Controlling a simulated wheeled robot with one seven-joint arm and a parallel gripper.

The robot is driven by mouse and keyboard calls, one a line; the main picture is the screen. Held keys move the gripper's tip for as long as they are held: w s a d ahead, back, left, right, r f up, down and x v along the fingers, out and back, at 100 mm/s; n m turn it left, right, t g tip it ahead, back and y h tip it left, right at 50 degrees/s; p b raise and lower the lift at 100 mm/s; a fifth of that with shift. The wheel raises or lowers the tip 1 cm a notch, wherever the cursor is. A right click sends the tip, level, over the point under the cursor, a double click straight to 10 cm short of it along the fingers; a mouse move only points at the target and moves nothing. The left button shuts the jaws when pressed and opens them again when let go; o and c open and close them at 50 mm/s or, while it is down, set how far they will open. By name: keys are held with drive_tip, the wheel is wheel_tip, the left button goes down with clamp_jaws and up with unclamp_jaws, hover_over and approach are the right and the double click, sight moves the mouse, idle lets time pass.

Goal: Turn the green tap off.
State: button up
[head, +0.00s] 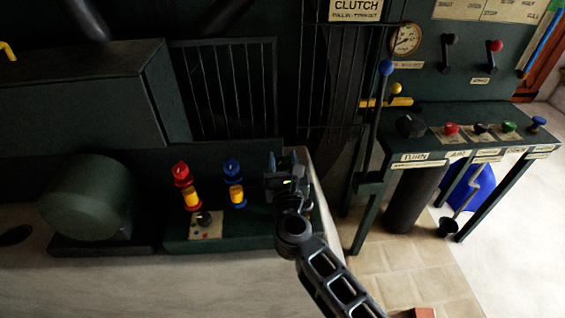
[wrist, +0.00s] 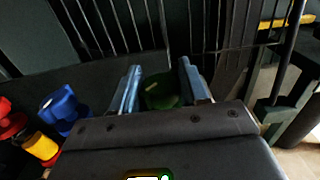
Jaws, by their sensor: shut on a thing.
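The green tap (wrist: 162,92) shows in the wrist view between the two fingers of my gripper (wrist: 160,80). My gripper is shut on it, one finger at each side. In the head view my gripper (head: 283,162) is over the right end of the row of taps, and it hides the green tap there. The way the tap's handle is turned cannot be made out.
A blue tap (head: 232,167) and a red tap (head: 181,172) on yellow-banded bodies stand left of my gripper. A barred guard (head: 228,90) rises behind. A blue-knobbed lever (head: 386,68) and a bench with coloured knobs (head: 440,150) are to the right.

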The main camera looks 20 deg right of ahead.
drive_tip(key=m+g+h+b, duration=0.1)
drive_tip(key=h, duration=0.1)
drive_tip(key=m+h+b, duration=0.1)
drive_tip(key=m+h, duration=0.1)
drive_tip(key=shift+w+a+f+g, duration=0.1)
drive_tip(key=shift+a+g, duration=0.1)
drive_tip(key=shift+g, duration=0.2)
drive_tip(key=m+g+h+b, duration=0.1)
drive_tip(key=b, duration=0.1)
drive_tip(key=m+g+h+b, duration=0.1)
drive_tip(key=h+b, duration=0.1)
drive_tip(key=shift+f+m+g+h, duration=0.15)
drive_tip(key=shift+m+g+h, duration=0.15)
drive_tip(key=m+g+h+b, duration=0.2)
drive_tip(key=m+g+b, duration=0.1)
drive_tip(key=b, duration=0.2)
drive_tip(key=shift+d+g+h+b, duration=0.15)
drive_tip(key=shift+g+h+b, duration=0.15)
drive_tip(key=shift+r+g+b, duration=0.2)
drive_tip(key=shift+g+b, duration=0.2)
drive_tip(key=shift+b, duration=0.1)
drive_tip(key=shift+r+m+g+h, duration=0.1)
drive_tip(key=shift+m+g+h, duration=0.2)
drive_tip(key=shift+m+h, duration=0.1)
drive_tip(key=o, duration=0.9)
drive_tip(key=shift+o, duration=0.2)
